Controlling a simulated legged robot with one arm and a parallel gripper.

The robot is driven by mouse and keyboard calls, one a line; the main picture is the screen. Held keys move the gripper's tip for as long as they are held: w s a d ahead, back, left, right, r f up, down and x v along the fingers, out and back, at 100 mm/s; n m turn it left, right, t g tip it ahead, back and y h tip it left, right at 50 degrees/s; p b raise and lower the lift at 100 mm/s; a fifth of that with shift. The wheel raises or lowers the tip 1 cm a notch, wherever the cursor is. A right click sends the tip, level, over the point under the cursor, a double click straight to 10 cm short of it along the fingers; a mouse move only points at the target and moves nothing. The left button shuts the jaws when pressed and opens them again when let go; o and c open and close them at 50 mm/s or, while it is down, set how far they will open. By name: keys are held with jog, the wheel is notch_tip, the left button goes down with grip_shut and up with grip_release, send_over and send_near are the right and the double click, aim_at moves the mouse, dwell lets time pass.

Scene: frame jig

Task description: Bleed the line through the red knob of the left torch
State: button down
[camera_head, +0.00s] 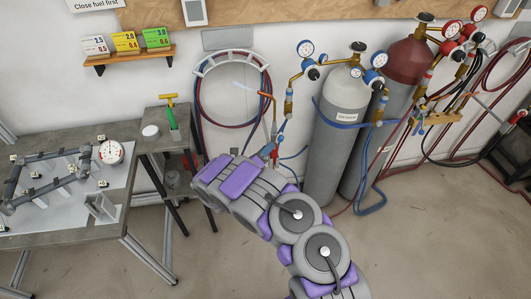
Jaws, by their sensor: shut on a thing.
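The left torch (272,122) stands against the wall in front of the coiled hoses, its copper-coloured neck pointing up. A pale bluish streak (243,86) shows to the left of its tip. A blue part (267,151) shows low on the torch, just above my forearm. The red knob of this torch cannot be made out; the lower end of the torch is hidden behind my arm. My arm reaches up from the bottom right to just below the torch. My gripper is hidden behind my own forearm, so its hold on anything cannot be seen.
A grey cylinder (335,140) and a dark red cylinder (408,72) with gauges stand to the right. A workbench (75,239) with a frame jig and a round dial (111,152) is at left. A small side table (160,143) holds a green-and-yellow tool (172,116). Hoses cross the floor.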

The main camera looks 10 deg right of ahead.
jog(key=n, duration=0.3)
jog(key=n+b, duration=0.1)
jog(key=n, duration=0.2)
jog(key=shift+f+n, duration=0.2)
jog(key=shift+n, duration=0.2)
dwell(0.4)
jog(key=c, duration=0.9)
grip_release()
jog(key=shift+p+v, duration=1.85)
jog(key=shift+v, duration=6.85)
jog(key=shift+w+a+r, duration=0.1)
jog(key=shift+r, duration=0.1)
